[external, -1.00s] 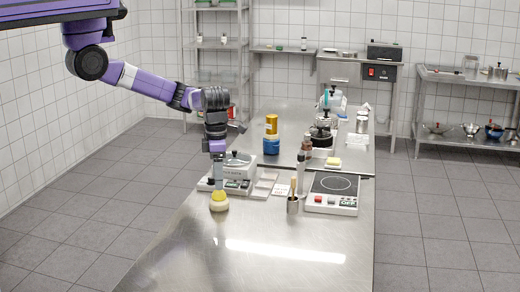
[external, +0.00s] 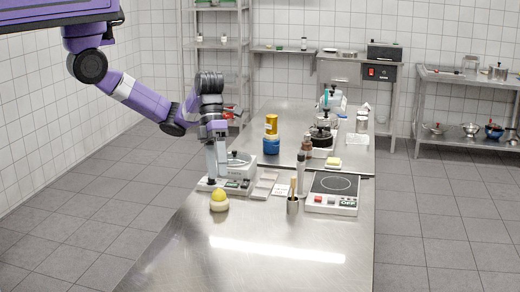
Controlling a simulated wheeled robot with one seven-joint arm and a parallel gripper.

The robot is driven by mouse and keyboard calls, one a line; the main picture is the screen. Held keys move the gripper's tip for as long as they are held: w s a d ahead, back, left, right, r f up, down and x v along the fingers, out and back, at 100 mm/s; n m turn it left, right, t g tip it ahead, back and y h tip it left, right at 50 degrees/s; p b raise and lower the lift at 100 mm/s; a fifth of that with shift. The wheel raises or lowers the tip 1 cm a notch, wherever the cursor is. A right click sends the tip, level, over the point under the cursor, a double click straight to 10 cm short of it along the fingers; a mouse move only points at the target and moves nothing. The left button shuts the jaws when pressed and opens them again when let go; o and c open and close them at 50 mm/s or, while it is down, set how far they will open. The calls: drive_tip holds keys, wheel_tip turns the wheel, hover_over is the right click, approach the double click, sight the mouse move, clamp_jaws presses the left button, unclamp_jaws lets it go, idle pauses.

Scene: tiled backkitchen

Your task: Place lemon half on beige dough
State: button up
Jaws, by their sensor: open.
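The lemon half (external: 218,194) is a small yellow piece resting on top of the beige dough (external: 219,206), a pale round lump on the steel table near its left edge. My gripper (external: 212,180) is open and empty, raised above and slightly behind the lemon half. It is apart from both the lemon half and the dough.
A white scale (external: 238,172) stands just behind my gripper. A metal cup with utensils (external: 293,204) and a white hot plate (external: 333,205) stand to the right. A blue and yellow container (external: 271,145) is farther back. The table front (external: 260,270) is clear.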

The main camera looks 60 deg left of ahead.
drive_tip(key=w+d+r+n+t+h, duration=0.3)
drive_tip(key=d+r+n+t+h, duration=0.15)
drive_tip(key=n+h, duration=0.65)
drive_tip(key=w+a+f+n+t+y, duration=0.2)
drive_tip(key=a+f+n+t+y, duration=0.35)
drive_tip(key=a+n, duration=0.6)
drive_tip(key=w+a+f+n+t+y, duration=0.1)
drive_tip(key=a+f+n+t+y, duration=0.4)
drive_tip(key=a+n, duration=0.6)
drive_tip(key=s+a+n+y, duration=0.1)
drive_tip(key=s+a+y, duration=0.2)
drive_tip(key=s+a, duration=0.5)
drive_tip(key=s+a+f+n+t+y, duration=0.1)
drive_tip(key=s+a+n+y, duration=0.1)
drive_tip(key=s+a, duration=0.7)
drive_tip(key=a+y, duration=0.1)
drive_tip(key=a, duration=0.4)
drive_tip(key=shift+f+t, duration=0.15)
drive_tip(key=shift+t, duration=0.15)
